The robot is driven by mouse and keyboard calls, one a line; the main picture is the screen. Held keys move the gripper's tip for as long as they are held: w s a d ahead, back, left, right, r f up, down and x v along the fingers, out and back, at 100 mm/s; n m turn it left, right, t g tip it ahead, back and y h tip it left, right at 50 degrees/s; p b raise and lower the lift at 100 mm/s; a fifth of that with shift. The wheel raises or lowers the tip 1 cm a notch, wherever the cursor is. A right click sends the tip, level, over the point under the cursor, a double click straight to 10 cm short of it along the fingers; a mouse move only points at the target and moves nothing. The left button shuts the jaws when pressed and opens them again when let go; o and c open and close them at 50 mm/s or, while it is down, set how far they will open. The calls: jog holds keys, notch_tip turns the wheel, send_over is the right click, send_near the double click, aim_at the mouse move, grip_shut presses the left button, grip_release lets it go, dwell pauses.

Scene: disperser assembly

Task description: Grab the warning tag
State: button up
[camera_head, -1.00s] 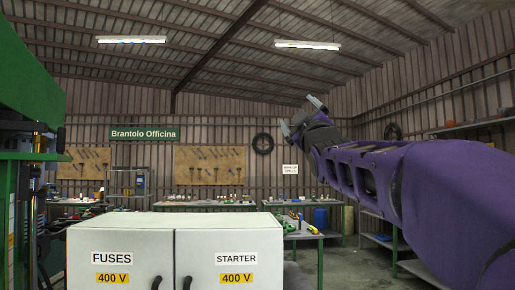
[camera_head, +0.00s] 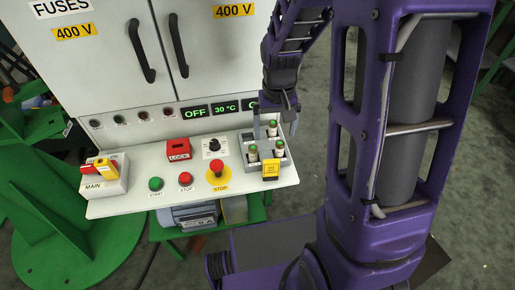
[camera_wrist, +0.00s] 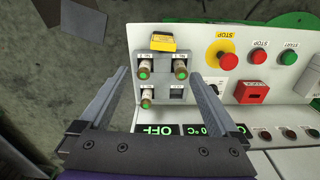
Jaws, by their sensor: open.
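The warning tag appears to be the small yellow piece with a dark top (camera_head: 270,169) at the front edge of the grey fuse block (camera_head: 245,140). In the wrist view the yellow tag (camera_wrist: 163,42) lies just beyond the block, past my fingertips. My gripper (camera_head: 275,122) is above the rear of the block, pointing down. In the wrist view my gripper (camera_wrist: 160,78) is open, with one finger on each side of the block. Nothing is held. The gripper and the tag are apart.
The white panel carries a yellow-ringed red stop button (camera_head: 217,168), a red lock box (camera_head: 179,149), and a main switch (camera_head: 104,175) at left. The cabinet (camera_head: 115,60) rises behind. Several green-topped fuses stand in the block. Open floor lies beyond the panel's edge.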

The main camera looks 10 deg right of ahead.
aim_at(273, 161)
jog(key=f, duration=0.4)
jog(key=f+b, duration=0.1)
jog(key=f, duration=0.3)
jog(key=s+f+b, duration=0.1)
jog(key=f, duration=0.3)
jog(key=shift+w+a+f+b, duration=0.15)
jog(key=shift+f+b, duration=0.1)
jog(key=shift+f, duration=1.2)
jog(key=shift+a+f+b, duration=0.1)
jog(key=shift+f+b, duration=0.1)
jog(key=shift+f, duration=1.25)
jog(key=c, duration=1.5)
